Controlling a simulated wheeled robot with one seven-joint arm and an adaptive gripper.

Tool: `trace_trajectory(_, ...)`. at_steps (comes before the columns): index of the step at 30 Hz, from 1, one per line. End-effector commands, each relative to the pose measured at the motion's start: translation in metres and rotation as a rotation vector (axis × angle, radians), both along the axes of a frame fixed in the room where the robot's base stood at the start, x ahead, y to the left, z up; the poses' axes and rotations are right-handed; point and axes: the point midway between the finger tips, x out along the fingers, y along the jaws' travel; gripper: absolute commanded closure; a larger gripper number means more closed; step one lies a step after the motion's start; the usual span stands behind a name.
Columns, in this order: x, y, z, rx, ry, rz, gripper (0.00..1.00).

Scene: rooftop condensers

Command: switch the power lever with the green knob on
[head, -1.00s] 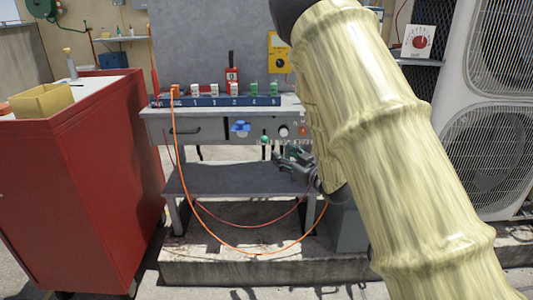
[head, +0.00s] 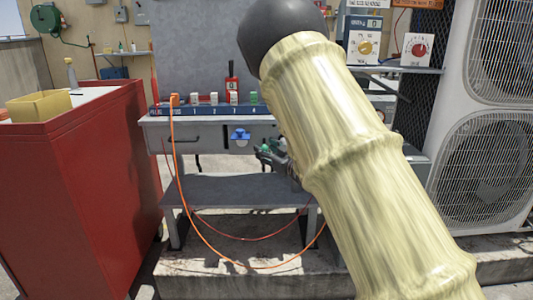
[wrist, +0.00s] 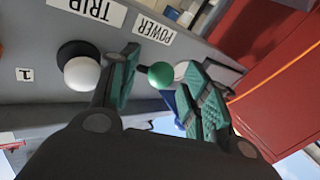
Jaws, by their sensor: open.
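The green knob (wrist: 161,75) of the power lever shows in the wrist view, under the upside-down POWER label (wrist: 153,28) on the grey panel. My gripper (wrist: 158,68) is open, with one teal-padded finger on each side of the knob. I see a gap to the left finger; whether the right one touches cannot be told. In the head view my gripper (head: 271,156) is at the bench front, partly hidden by my arm, and the knob is hard to tell apart from it. The lever's position is unclear.
A white knob (wrist: 82,74) sits beside the left finger, near the TRIP label (wrist: 97,10). A blue valve-like handle (head: 240,134) is on the bench front, left of my gripper. An orange cable (head: 186,208) hangs before the bench. A red cabinet (head: 90,190) stands left.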

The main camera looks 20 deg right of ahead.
Motion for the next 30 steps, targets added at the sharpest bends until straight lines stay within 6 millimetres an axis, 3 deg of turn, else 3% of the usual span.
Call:
trace_trajectory(11, 0.0044, 0.0016, 0.0004, 0.000, 0.000, 0.000, 0.53)
trace_trajectory(18, 0.0043, 0.0016, 0.0003, 0.000, 0.000, 0.000, 0.96)
trace_trajectory(30, 0.0039, 0.0018, 0.0048, 0.007, 0.022, 0.000, 0.97)
